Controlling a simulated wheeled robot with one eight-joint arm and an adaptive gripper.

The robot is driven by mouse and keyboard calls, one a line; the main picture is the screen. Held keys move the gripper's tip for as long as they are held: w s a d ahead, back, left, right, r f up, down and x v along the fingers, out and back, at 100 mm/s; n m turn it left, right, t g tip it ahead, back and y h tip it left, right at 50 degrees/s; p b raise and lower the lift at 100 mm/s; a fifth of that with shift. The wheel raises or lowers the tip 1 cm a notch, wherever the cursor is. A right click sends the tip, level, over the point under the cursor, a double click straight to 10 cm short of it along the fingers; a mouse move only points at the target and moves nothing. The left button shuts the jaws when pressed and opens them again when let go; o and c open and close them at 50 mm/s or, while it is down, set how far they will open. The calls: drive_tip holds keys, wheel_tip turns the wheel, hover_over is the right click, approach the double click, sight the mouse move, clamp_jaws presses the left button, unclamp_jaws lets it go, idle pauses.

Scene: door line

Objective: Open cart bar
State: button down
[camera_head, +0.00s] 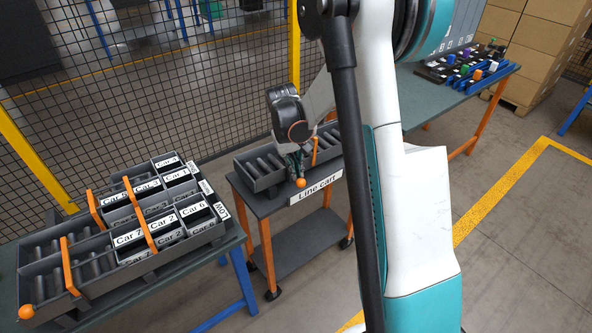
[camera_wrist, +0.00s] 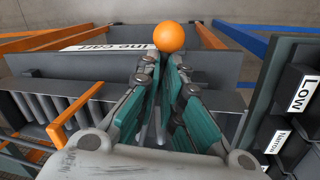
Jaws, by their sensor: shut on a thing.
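The line cart (camera_head: 315,190) stands in the middle of the head view, with grey roller lanes on top and a "Line cart" label on its front edge. An orange ball knob (camera_head: 300,182) sits at the cart's front edge; in the wrist view the knob (camera_wrist: 170,36) shows just beyond the fingertips. My gripper (camera_head: 296,172) points down at the cart bar there. In the wrist view its teal-padded fingers (camera_wrist: 170,62) are close together just behind the knob. The gripped part of the bar is hidden between them. Another orange bar (camera_head: 315,151) crosses the right lane.
A table on the left holds a roller rack (camera_head: 100,278) with bins labelled "Car" and orange bars. A back-right table (camera_head: 425,100) carries coloured parts. In the wrist view, a dark rack with a "LOW" label (camera_wrist: 298,92) stands close at right. Mesh fence (camera_head: 130,110) lies behind.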

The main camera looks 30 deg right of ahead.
drive_tip(key=shift+w+a+r+m+g+y+p, duration=0.1)
drive_tip(key=shift+w+a+m+g+y+p, duration=0.5)
drive_tip(key=shift+m, duration=1.85)
drive_tip(key=shift+w+a+f+m+g+y+b, duration=0.15)
drive_tip(key=shift+w+a+m, duration=0.95)
drive_tip(key=shift+m, duration=1.4)
drive_tip(key=shift+w+a+r+m+g+y+p, duration=0.25)
drive_tip(key=shift+w+a+m, duration=0.6)
drive_tip(key=shift+m, duration=1.6)
drive_tip(key=shift+w+d+f, duration=0.1)
drive_tip(key=shift+w+d, duration=0.15)
drive_tip(key=c, duration=1.7)
unclamp_jaws()
drive_tip(key=v, duration=1.2)
drive_tip(key=shift+d, duration=0.35)
